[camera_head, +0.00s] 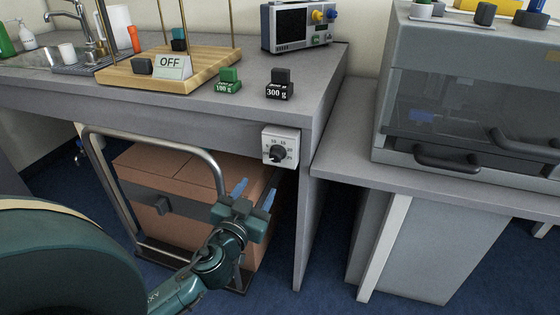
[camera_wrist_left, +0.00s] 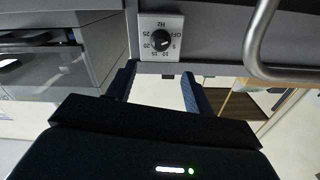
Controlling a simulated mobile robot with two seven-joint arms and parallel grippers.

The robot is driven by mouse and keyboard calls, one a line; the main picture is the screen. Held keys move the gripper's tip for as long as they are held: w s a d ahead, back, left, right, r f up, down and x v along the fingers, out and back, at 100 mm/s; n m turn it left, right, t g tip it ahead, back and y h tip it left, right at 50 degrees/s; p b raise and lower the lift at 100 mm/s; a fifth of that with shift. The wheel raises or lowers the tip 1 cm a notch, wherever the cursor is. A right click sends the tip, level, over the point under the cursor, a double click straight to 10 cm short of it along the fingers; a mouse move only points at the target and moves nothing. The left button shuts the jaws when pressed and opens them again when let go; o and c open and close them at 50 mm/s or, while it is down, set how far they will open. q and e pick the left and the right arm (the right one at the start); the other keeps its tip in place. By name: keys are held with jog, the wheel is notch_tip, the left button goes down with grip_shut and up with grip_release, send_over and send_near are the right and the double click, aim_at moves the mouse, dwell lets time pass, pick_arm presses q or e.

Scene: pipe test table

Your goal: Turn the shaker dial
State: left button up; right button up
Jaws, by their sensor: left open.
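The shaker dial is a black round knob (camera_head: 278,154) on a white square plate (camera_head: 293,139), fixed to the front edge of the grey bench. In the left wrist view the knob (camera_wrist_left: 160,40) and its plate (camera_wrist_left: 148,22) appear upside down, with OFF, number marks and Hz printed around the knob. I cannot tell for sure which mark it points to. My left gripper (camera_head: 254,193) is open, with its blue fingers apart, below and left of the dial in the head view. In the left wrist view the open fingers (camera_wrist_left: 158,78) are empty, just short of the dial and apart from it.
A metal-handled cart (camera_head: 214,172) with a cardboard box (camera_head: 185,190) stands under the bench, close to my left arm. Green and black weights (camera_head: 279,85), a wooden stand (camera_head: 185,72) with an OFF sign and an instrument (camera_head: 297,26) sit on top. A grey cabinet (camera_head: 440,100) stands right.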

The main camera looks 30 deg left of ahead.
aim_at(275, 159)
pick_arm(q)
jog(key=x, duration=1.2)
jog(key=shift+w+r+p, duration=0.1)
jog(key=shift+w+p, duration=0.2)
jog(key=shift+w, duration=0.05)
jog(key=c, duration=1)
jog(key=shift+o, duration=0.2)
